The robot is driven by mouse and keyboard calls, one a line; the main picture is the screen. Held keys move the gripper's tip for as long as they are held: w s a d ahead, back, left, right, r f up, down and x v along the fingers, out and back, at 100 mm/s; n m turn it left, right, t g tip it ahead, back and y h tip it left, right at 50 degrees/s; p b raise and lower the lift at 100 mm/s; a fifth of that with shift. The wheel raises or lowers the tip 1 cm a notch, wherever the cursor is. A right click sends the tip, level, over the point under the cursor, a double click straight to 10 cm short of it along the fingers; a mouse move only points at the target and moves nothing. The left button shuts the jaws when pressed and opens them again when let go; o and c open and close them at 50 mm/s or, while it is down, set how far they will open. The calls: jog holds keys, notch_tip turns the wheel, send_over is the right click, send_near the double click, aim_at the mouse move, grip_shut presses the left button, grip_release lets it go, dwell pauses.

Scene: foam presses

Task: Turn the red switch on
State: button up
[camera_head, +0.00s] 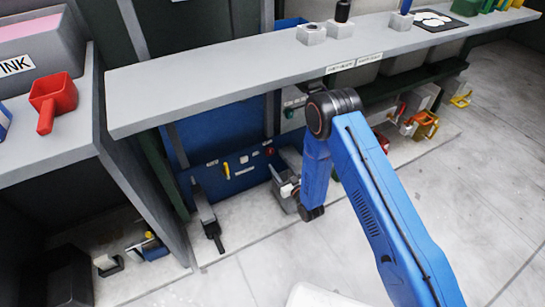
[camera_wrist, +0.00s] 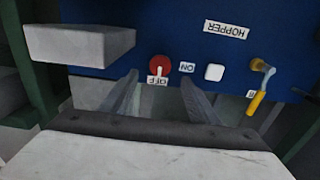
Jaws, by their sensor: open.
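The red switch (camera_wrist: 160,64) is a round red knob on a blue panel, with a white pointer mark toward the OFF label (camera_wrist: 157,82). The ON label (camera_wrist: 187,68) is just to its right in the wrist view, where the lettering appears upside down. The red knob also shows in the head view (camera_head: 270,151). My gripper (camera_wrist: 160,92) is open, its two grey fingers pointing at the panel on either side of the switch. I see no contact with the knob. In the head view my blue arm hides much of the gripper.
A white button (camera_wrist: 214,72) and a yellow-handled lever (camera_wrist: 258,100) are on the panel beside the switch. A grey block (camera_wrist: 82,45) juts out at upper left in the wrist view. A long grey shelf (camera_head: 215,85) runs above the panel. Open floor (camera_head: 225,280) lies in front.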

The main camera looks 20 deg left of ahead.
aim_at(270, 153)
jog(key=x, duration=0.7)
jog(key=shift+w+a, duration=0.2)
jog(key=shift+c, duration=0.6)
jog(key=c, duration=0.9)
